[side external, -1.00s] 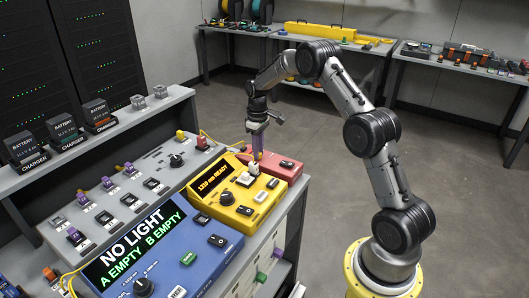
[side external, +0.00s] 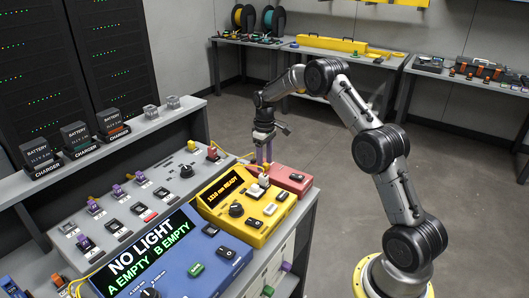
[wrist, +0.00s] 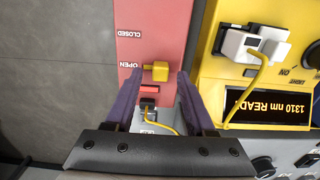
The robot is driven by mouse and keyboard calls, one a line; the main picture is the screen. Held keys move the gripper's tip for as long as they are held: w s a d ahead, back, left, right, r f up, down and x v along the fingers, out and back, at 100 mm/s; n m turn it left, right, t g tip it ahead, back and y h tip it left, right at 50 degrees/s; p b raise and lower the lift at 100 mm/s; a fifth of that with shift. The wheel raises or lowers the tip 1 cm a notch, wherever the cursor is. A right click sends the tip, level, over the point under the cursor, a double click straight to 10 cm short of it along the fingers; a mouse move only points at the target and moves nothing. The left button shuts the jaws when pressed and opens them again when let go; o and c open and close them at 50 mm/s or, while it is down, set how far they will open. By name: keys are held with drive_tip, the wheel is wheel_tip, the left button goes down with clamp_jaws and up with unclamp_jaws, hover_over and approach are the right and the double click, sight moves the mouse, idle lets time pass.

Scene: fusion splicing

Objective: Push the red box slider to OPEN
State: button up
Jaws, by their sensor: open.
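The red box (side external: 294,181) sits beside the yellow unit, and it also shows in the wrist view (wrist: 154,28) with the labels CLOSED and OPEN. Its yellow slider knob (wrist: 157,71) is level with the OPEN label and its line. My gripper (wrist: 160,72) is open, with one purple finger on each side of the knob. I cannot tell whether either finger touches it. In the side view my gripper (side external: 264,153) points down at the red box, and its fingertips are partly hidden behind the yellow unit's plug.
The yellow unit (side external: 228,201) with its screen stands close beside the red box. A white plug (wrist: 240,44) with a yellow cable sits on it. A dark connector (wrist: 149,103) with another yellow cable lies between my fingers. The blue panel (side external: 205,259) is nearer the camera.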

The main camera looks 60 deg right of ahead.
wheel_tip(320, 180, up, 14)
idle(0.4)
drive_tip(key=shift+f, duration=0.1)
drive_tip(key=s+a+r+n+t, duration=0.1)
drive_tip(key=s+a+r+t, duration=0.1)
drive_tip(key=a+r, duration=0.8)
drive_tip(key=s+a+r+n+t, duration=0.1)
drive_tip(key=s+a+r+t, duration=0.1)
drive_tip(key=s+a+r, duration=0.65)
drive_tip(key=s+a+f+t, duration=0.1)
drive_tip(key=s+a, duration=0.1)
drive_tip(key=s, duration=0.5)
drive_tip(key=s+a+f, duration=0.1)
drive_tip(key=s+a, duration=0.1)
drive_tip(key=s, duration=0.6)
drive_tip(key=s+a+f+m, duration=0.1)
drive_tip(key=s+f+m, duration=0.1)
drive_tip(key=s+f, duration=0.5)
wheel_tip(320, 180, down, 3)
drive_tip(key=shift+r+t, duration=0.15)
drive_tip(key=shift+t, duration=0.15)
